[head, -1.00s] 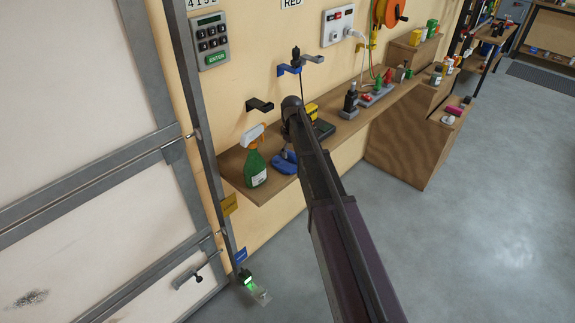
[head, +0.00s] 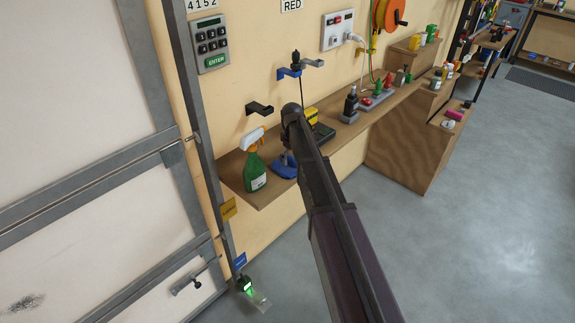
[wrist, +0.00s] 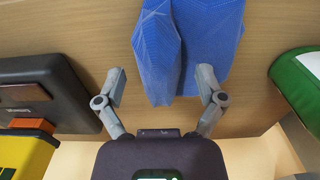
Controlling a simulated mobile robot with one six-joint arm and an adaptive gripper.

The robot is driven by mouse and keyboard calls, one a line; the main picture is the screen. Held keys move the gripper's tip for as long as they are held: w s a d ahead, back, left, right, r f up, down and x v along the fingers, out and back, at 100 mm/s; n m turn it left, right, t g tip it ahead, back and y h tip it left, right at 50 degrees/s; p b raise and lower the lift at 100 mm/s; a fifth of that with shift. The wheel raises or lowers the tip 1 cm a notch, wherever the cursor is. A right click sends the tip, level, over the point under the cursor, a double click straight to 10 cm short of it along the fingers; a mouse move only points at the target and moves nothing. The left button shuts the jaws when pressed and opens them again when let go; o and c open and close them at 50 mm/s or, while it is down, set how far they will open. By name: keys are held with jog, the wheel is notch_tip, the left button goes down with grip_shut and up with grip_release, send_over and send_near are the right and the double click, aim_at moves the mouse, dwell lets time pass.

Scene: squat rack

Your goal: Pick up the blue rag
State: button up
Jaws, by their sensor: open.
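The blue rag (head: 284,167) lies crumpled on the wooden shelf (head: 235,170), partly hidden behind my arm in the head view. In the wrist view the blue rag (wrist: 186,45) fills the upper middle, on the wood. My gripper (wrist: 162,85) is open, with one finger on each side of the rag's near end. The right finger is very close to the rag's edge; I cannot tell whether they touch. In the head view my arm hides most of the gripper.
A green spray bottle (head: 254,165) stands left of the rag; its green side (wrist: 300,85) shows at right in the wrist view. A dark case (wrist: 45,90) and a yellow object (wrist: 22,155) are at left there.

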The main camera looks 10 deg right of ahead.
jog(key=shift+f, duration=0.25)
dwell(0.4)
jog(key=c, duration=1.1)
